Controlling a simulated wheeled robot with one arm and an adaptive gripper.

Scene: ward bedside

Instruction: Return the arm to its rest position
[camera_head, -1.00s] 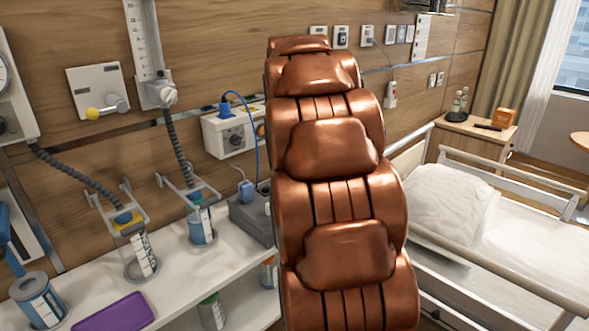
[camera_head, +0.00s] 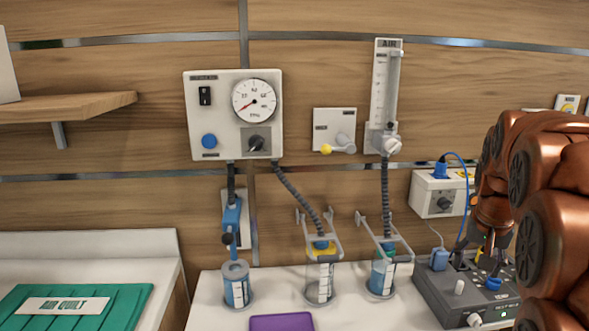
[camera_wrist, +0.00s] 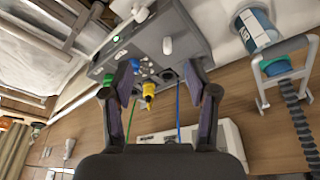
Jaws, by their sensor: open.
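My arm, copper-brown, fills the right edge of the head view. Its gripper (camera_head: 484,262) points down close over the grey connector box (camera_head: 468,297), which stands on the white counter. In the wrist view my gripper (camera_wrist: 158,75) is open, with its two dark fingers spread apart and nothing clamped between them. The same grey box (camera_wrist: 165,42) lies just beyond the fingertips. Whether the fingers touch the box cannot be told.
Blue cable (camera_head: 464,205) runs from a wall unit (camera_head: 437,195) close to my gripper. Several canisters, including one by the blue holder (camera_head: 236,286), and a purple pad (camera_head: 281,322) stand left on the counter. A green tray (camera_head: 75,308) is far left.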

